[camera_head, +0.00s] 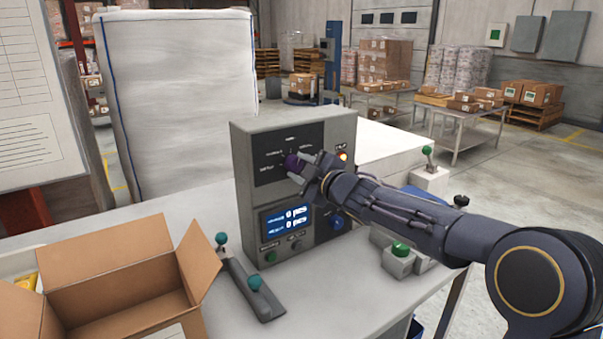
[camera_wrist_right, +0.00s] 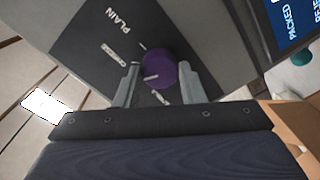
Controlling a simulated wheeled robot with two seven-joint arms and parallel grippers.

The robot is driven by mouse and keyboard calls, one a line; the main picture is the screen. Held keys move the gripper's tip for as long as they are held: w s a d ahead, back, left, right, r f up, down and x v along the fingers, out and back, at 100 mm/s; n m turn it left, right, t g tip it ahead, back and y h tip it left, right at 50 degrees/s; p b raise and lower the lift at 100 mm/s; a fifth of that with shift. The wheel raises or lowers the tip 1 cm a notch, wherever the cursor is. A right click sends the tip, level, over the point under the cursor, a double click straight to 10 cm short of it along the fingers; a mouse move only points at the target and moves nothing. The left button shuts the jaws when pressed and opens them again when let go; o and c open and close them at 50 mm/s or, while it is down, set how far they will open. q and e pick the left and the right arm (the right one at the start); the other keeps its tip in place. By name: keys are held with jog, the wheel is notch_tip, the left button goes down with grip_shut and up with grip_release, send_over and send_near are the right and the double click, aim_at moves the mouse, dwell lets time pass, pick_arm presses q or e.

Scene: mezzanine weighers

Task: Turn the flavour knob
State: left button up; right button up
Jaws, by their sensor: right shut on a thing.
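The flavour knob (camera_wrist_right: 159,70) is a round purple knob with a pale pointer mark, on a dark dial plate with labels around it, one of them reading PLAIN. In the head view the knob (camera_head: 291,162) sits on the upper part of a grey control box (camera_head: 245,150), partly hidden by my gripper. My right gripper (camera_head: 306,168) reaches in from the right and is shut on the knob. In the right wrist view its two fingers (camera_wrist_right: 160,86) stand on either side of the knob. My left gripper is not in view.
Below the dial are a lit blue display (camera_head: 284,218), a blue knob (camera_head: 337,222) and small buttons. An open cardboard box (camera_head: 120,290) and a lever unit with teal knobs (camera_head: 250,285) stand at the left. A green button box (camera_head: 399,258) stands at the right.

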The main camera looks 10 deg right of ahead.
jog(key=shift+f+n+b, duration=0.1)
jog(key=shift+n+b, duration=0.65)
jog(key=shift+n, duration=1.45)
jog(key=o, duration=1)
jog(key=v, duration=0.7)
jog(key=shift+s+b, duration=0.3)
jog(key=shift+s, duration=0.15)
jog(key=shift+d, duration=0.1)
